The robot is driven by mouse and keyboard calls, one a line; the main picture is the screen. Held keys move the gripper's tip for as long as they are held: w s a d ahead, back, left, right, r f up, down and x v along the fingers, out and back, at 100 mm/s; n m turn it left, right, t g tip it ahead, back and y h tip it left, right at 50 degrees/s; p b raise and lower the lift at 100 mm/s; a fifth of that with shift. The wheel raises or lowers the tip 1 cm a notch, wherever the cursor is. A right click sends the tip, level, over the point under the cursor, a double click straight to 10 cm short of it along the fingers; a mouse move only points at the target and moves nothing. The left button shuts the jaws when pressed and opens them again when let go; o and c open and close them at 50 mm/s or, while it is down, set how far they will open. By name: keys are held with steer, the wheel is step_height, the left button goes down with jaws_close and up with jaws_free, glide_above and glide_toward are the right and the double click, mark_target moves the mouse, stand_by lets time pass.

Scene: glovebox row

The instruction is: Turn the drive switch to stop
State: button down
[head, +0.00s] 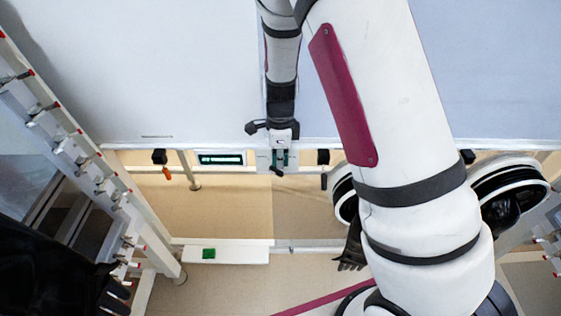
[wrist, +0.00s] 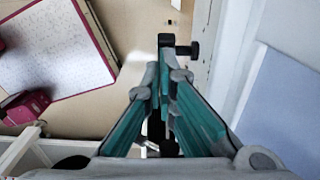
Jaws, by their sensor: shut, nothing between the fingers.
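A small pale panel (head: 263,161) sits on the front edge of the bench, with a black lever-like handle (head: 277,171) at its lower side. This looks like the drive switch, but no label or position mark is readable. My gripper (head: 280,158) is right at the panel, pointing at it, and partly covers it. In the wrist view, my gripper's teal fingers (wrist: 166,78) are closed together with nothing between them. A black T-shaped handle (wrist: 168,41) shows just beyond the fingertips. I cannot tell whether the fingers touch it.
A lit display (head: 221,159) is left of the panel. Black fittings (head: 159,156) (head: 323,157) hang along the edge. A black glove (head: 352,247) hangs at a round port (head: 510,184). A rack (head: 75,150) stands left.

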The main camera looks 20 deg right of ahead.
steer(key=shift+r, duration=0.45)
step_height(320, 180, up, 3)
steer(key=s+d+p, duration=0.1)
steer(key=d+p, duration=0.2)
step_height(320, 180, up, 8)
glide_above(271, 168)
steer(key=s+d+f, duration=0.2)
steer(key=s+d, duration=0.1)
steer(key=d, duration=0.4)
steer(key=shift+h, duration=0.3)
steer(key=shift+w+a+f, duration=0.1)
steer(key=shift+a+f, duration=0.3)
steer(key=shift+f, duration=1.65)
steer(key=shift+w+a+f, duration=0.15)
steer(key=shift+a+f, duration=0.25)
steer(key=shift+f, duration=1.7)
steer(key=shift+w+a+f, duration=0.1)
steer(key=shift+a+f, duration=0.3)
steer(key=shift+f, duration=1.65)
steer(key=shift+b, duration=0.3)
